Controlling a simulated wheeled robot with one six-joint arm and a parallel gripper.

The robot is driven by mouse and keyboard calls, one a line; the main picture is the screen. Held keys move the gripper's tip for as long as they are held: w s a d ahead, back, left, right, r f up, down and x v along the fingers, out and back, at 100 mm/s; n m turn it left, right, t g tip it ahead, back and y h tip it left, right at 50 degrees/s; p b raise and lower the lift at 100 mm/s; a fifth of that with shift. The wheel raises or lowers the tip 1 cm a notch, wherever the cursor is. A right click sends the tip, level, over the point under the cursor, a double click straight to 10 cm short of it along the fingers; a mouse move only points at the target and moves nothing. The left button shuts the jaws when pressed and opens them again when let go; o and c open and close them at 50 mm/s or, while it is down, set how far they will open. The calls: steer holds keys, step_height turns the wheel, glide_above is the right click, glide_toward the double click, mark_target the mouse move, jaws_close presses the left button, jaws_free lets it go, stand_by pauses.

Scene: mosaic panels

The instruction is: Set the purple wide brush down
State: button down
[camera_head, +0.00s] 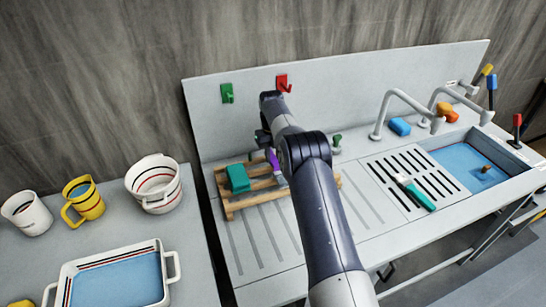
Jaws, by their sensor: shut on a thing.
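The purple wide brush (273,159) is a small purple shape with a pale lower end, upright or slightly tilted over the wooden slatted rack (232,207). My gripper (264,142) is shut on the brush, near the back of the worktop and mostly hidden by my arm. The brush's lower end is at or just above the slats; I cannot tell whether it touches. A green block-like item (238,178) lies on the rack, left of the brush. My arm covers part of the rack's right side.
Green (227,93) and red (283,83) hooks are on the backsplash. A green-handled brush (416,192) lies on the drain grid, left of the water-filled sink (468,165). Mugs, a pot (154,184) and a tray (116,279) stand on the left counter. The ribbed drainboard front is clear.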

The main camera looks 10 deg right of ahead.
steer(key=shift+f, duration=0.85)
steer(key=c, duration=1.2)
jaws_free()
steer(key=shift+w+r, duration=0.2)
steer(key=shift+r, duration=2.8)
steer(key=shift+w+r, duration=0.15)
steer(key=shift+r, duration=2.85)
